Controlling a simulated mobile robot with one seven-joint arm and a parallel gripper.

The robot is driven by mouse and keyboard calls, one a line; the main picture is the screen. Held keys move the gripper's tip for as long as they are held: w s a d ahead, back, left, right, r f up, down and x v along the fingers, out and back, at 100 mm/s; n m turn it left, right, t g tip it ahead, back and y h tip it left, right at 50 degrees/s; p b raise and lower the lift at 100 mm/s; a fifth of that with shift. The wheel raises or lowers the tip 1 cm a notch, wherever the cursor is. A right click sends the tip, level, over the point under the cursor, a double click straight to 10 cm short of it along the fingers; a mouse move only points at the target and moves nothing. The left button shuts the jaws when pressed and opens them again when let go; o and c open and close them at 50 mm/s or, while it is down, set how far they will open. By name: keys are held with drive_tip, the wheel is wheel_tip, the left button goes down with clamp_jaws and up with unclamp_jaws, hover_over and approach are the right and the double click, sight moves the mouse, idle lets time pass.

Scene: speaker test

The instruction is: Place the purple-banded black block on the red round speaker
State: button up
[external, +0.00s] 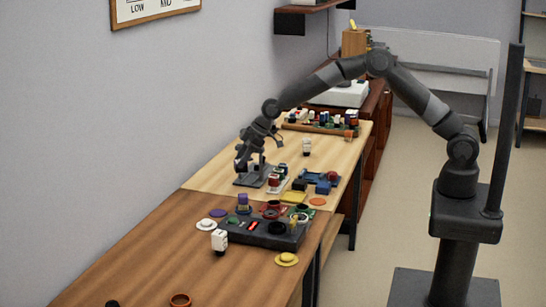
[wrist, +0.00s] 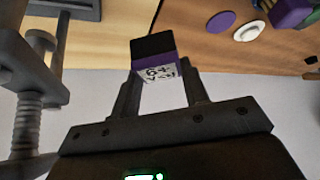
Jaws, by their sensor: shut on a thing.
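My gripper (wrist: 161,76) is shut on the purple-banded black block (wrist: 153,47), which shows a black end, a purple band and a white face with dark marks. In the external view my gripper (external: 246,158) is low over the far, lighter table, beside a dark stand; the held block is too small there to make out surely. The red round speaker appears to be the red-rimmed dark round (external: 271,213) at the back of the dark panel on the near table. It is well apart from my gripper, toward the camera. I cannot see it surely in the wrist view.
The dark stand (external: 251,180) is close to my gripper; a threaded post (wrist: 28,110) shows at left in the wrist view. The dark panel (external: 240,236) carries a purple block (external: 243,203). The near table's left is clear.

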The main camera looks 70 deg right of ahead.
drive_tip(key=s+a+r+n+g+y, duration=0.2)
drive_tip(key=s+r+n+g, duration=0.1)
drive_tip(key=s+n, duration=0.4)
drive_tip(key=s+a+r+n+g+y, duration=0.15)
drive_tip(key=s+n, duration=0.25)
drive_tip(key=s, duration=0.6)
drive_tip(key=g, duration=0.1)
approach(268, 217)
drive_tip(key=shift+a+r+h, duration=0.15)
drive_tip(key=shift+a+r, duration=0.1)
drive_tip(key=shift+a, duration=0.35)
drive_tip(key=shift+a+r+h, duration=0.1)
drive_tip(key=shift+a+r, duration=0.15)
drive_tip(key=shift+a, duration=0.35)
drive_tip(key=shift+f, duration=2)
drive_tip(key=shift+f, duration=0.1)
drive_tip(key=o, duration=1)
drive_tip(key=shift+n, duration=0.3)
